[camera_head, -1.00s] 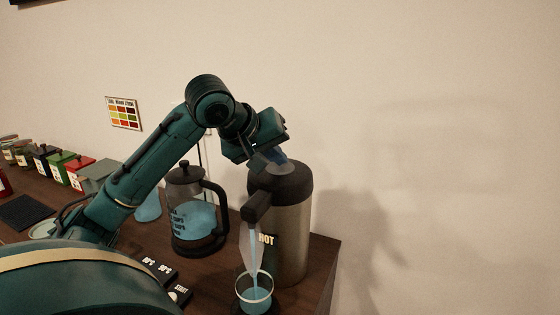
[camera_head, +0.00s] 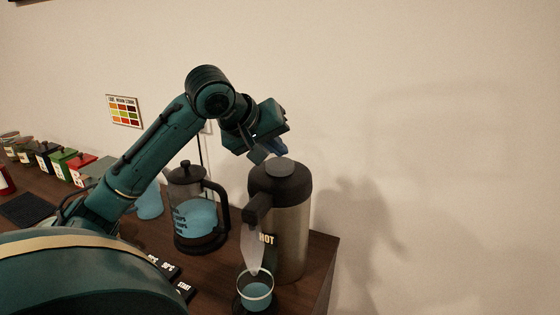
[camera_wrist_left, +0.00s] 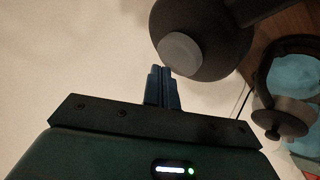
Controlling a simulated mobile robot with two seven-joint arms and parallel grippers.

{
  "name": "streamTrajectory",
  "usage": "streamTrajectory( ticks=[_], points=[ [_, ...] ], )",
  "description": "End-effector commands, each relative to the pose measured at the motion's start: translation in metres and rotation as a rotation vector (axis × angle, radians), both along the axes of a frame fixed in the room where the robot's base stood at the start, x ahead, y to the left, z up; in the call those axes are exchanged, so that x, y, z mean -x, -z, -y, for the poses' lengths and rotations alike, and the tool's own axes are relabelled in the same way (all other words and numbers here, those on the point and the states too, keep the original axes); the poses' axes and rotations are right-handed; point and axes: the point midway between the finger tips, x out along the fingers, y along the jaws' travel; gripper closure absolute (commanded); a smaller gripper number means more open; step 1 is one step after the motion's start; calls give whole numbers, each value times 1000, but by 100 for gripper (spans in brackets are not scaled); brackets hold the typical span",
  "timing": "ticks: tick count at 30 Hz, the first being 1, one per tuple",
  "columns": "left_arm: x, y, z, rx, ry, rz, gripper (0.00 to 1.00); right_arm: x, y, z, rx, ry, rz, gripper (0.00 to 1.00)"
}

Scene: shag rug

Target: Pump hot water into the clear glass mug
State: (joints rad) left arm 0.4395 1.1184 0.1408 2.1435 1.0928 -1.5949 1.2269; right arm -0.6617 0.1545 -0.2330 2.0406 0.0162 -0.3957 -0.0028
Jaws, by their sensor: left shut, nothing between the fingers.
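The pump flask marked HOT (camera_head: 289,225) stands at the counter's right end, steel with a dark top. Its round grey pump button (camera_head: 281,167) is uncovered, and it also shows in the left wrist view (camera_wrist_left: 180,52). The clear glass mug (camera_head: 255,292) stands under the flask's spout and holds blue-tinted water. A pale streak hangs between spout and mug. My left gripper (camera_head: 278,147) is shut and empty, just above the button and apart from it. Its closed fingers (camera_wrist_left: 162,88) show in the left wrist view beside the flask top. My right gripper is not in view.
A French press (camera_head: 197,212) with blue-tinted liquid stands left of the flask. Several coloured tins (camera_head: 62,160) and a dark mat (camera_head: 27,209) lie farther left. The counter's right edge (camera_head: 328,270) is close to the flask. The wall stands behind.

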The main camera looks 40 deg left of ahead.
Motion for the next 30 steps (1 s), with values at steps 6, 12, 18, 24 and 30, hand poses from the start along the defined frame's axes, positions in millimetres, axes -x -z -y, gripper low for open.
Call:
streamTrajectory(
  ticks=[6, 12, 18, 24, 30],
  points=[
    [0, -14, 0, 0, -1, 2, 100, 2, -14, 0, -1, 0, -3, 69],
    [0, -33, 0, 0, -1, 2, 100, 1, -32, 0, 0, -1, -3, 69],
    [0, -50, 0, -1, -1, 3, 100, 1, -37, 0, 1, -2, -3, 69],
    [0, -51, 0, 0, 0, 1, 100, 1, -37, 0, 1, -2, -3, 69],
    [0, -51, 0, 0, -1, 1, 100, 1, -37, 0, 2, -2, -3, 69]
  ],
)
